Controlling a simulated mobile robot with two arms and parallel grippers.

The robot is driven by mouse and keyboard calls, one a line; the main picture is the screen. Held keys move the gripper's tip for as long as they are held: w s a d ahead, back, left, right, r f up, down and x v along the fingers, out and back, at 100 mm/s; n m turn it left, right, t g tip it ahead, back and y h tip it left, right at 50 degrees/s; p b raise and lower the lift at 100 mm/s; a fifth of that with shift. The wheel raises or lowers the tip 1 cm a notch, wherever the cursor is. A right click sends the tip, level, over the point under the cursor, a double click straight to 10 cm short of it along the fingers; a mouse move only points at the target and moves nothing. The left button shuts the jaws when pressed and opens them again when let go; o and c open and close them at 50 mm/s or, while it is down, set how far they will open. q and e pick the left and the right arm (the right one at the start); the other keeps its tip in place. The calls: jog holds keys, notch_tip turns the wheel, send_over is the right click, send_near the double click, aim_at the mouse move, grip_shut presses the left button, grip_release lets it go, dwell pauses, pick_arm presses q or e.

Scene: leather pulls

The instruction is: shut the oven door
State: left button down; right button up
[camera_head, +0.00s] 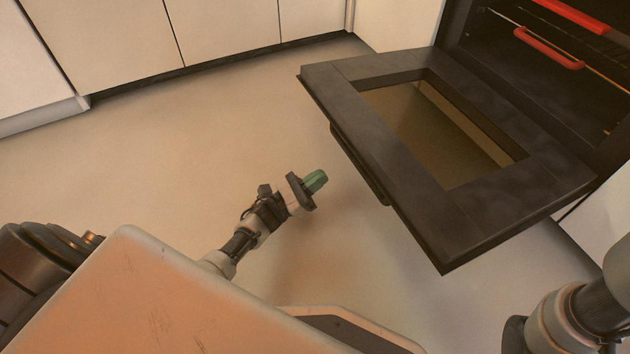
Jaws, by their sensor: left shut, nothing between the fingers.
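The oven door (360,72) hangs open, folded down to about level, with its dark frame and glass window facing up. Its handle (358,165) runs along the outer edge. The oven (530,60) is at the upper right, its dark inside exposed. My left gripper (317,181), with green fingertips, is shut and empty. In the picture it is left of the door's handle edge, apart from it, with floor around it. Part of my right arm (575,325) shows at the lower right; its gripper is out of view.
Red handles (548,48) show on the rack inside the oven. Pale cabinets (100,45) line the back wall, and another stands beside the oven. The floor (190,140) left of the door is clear.

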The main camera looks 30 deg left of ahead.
pick_arm(q)
jog(key=b+x, duration=0.1)
jog(key=x, duration=0.5)
jog(key=shift+b, duration=0.35)
jog(key=shift+w+d+r, duration=0.1)
jog(key=shift+w+r, duration=0.05)
jog(key=shift+r, duration=0.05)
